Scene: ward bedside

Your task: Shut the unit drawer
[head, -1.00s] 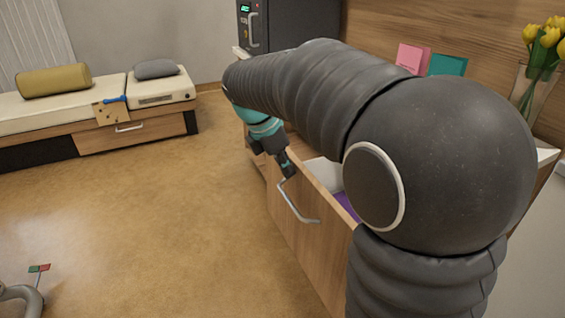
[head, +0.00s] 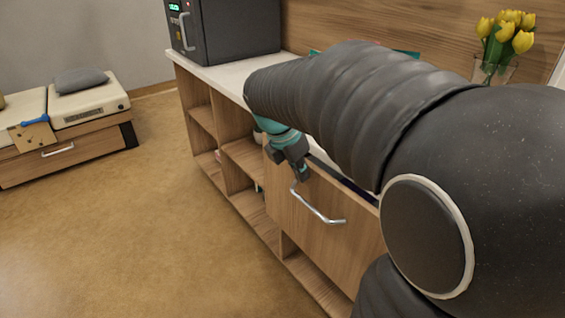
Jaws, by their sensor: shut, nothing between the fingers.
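The unit drawer (head: 335,242) has a wooden front with a silver bar handle (head: 318,207). It stands out from the unit (head: 243,203), and a narrow dark strip of its inside shows behind the top edge of the front. My gripper (head: 302,176), teal and dark grey, is at the upper left of the drawer front, just above the handle's left end. Its fingers are shut and hold nothing. I cannot tell whether they touch the front. My arm hides the drawer's right side and most of its inside.
Open shelves lie left of the drawer. A dark box device (head: 225,30) stands at the far end of the white top (head: 212,74). Yellow tulips (head: 505,35) stand in a glass vase at the right. A low bench (head: 65,160) is at the left, with clear floor between.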

